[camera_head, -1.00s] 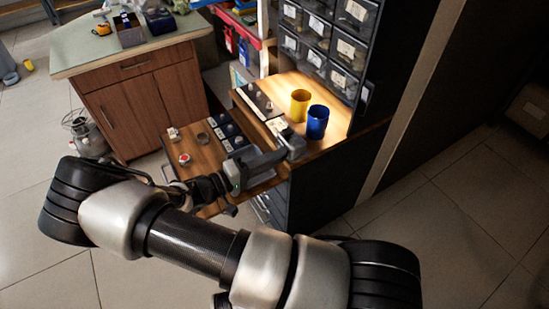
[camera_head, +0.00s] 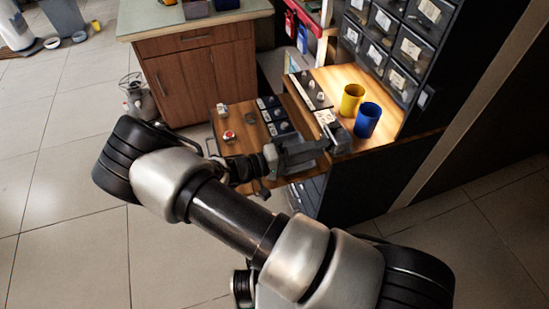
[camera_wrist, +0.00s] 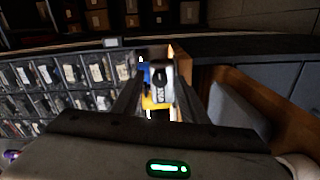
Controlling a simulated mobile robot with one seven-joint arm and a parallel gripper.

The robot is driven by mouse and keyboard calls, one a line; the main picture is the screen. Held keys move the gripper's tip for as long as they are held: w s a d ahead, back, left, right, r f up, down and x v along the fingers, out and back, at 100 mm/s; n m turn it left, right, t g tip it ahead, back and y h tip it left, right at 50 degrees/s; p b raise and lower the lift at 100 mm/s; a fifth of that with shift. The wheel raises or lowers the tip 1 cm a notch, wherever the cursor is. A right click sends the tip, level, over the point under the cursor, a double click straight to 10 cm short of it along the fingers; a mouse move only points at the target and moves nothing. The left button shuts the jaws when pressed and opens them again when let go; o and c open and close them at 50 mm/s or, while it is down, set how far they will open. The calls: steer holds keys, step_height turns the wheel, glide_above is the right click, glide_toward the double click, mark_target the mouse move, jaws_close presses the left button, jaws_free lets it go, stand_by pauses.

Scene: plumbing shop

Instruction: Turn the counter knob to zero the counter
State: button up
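The counter (camera_head: 326,118) is a small pale device on the wooden bench, just left of the cups in the head view. In the wrist view the counter (camera_wrist: 157,82) shows a pale face with dark marks, straight ahead between my fingers. Its knob is too small to make out. My gripper (camera_head: 337,142) reaches over the bench right beside the counter. In the wrist view my gripper (camera_wrist: 158,92) has its two fingers spread apart, with a gap between them. I cannot tell whether either finger touches the counter.
A yellow cup (camera_head: 352,100) and a blue cup (camera_head: 367,120) stand close behind the counter. A drawer rack (camera_head: 405,45) rises behind them. A lower wooden panel (camera_head: 238,143) carries a red button (camera_head: 229,136) and several switches. A cabinet (camera_head: 200,75) stands at the back left.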

steer(key=p+v, duration=0.1)
steer(key=v, duration=1.5)
steer(key=shift+a+p, duration=0.3)
steer(key=shift+a, duration=0.05)
steer(key=shift+s+r, duration=0.1)
